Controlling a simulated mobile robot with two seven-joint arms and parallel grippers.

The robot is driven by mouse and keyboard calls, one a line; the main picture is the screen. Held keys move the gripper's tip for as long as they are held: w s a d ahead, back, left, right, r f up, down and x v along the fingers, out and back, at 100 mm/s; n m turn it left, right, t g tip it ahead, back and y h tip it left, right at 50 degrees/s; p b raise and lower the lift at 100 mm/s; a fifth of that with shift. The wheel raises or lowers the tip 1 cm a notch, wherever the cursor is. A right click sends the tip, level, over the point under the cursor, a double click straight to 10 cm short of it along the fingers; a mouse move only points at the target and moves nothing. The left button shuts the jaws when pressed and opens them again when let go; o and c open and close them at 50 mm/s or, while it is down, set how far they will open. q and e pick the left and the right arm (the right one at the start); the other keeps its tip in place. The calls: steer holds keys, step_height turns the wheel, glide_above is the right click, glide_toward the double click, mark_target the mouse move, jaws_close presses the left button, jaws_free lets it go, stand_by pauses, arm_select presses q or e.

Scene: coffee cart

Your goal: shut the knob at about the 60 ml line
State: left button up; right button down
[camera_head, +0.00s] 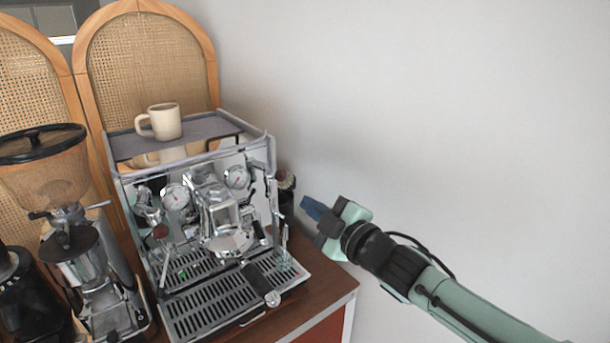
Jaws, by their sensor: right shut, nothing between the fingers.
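The chrome espresso machine (200,285) stands on the wooden cart, with two round gauges on its front. A small brown round knob (160,231) shows at its front left; I cannot tell whether it is the task's knob, or how it is turned. A black handle with a chrome end (263,284) juts out from the front over the drip tray. No marked 60 ml line can be made out. My right gripper (312,209) is shut and empty, right of the machine and apart from it, its blue fingertips pointing left. My left gripper is not in view.
A cream mug (161,122) stands on the machine's top tray. A coffee grinder (88,270) stands to its left. A dark round-topped object (286,184) is just behind the machine's right side.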

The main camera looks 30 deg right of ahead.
mark_target(277, 176)
arm_select(q)
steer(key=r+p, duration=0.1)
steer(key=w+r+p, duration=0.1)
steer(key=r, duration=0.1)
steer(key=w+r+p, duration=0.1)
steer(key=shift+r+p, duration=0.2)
steer(key=shift+p, duration=0.1)
arm_select(e)
steer(key=w+r+m, duration=0.2)
steer(key=w+m, duration=0.2)
steer(key=m, duration=1)
steer(key=w+r+m, duration=0.3)
steer(key=w+m, duration=0.2)
steer(key=m, duration=0.9)
steer(key=shift+a+r+m, duration=0.15)
steer(key=shift+a+m, duration=0.2)
steer(key=shift+m, duration=0.05)
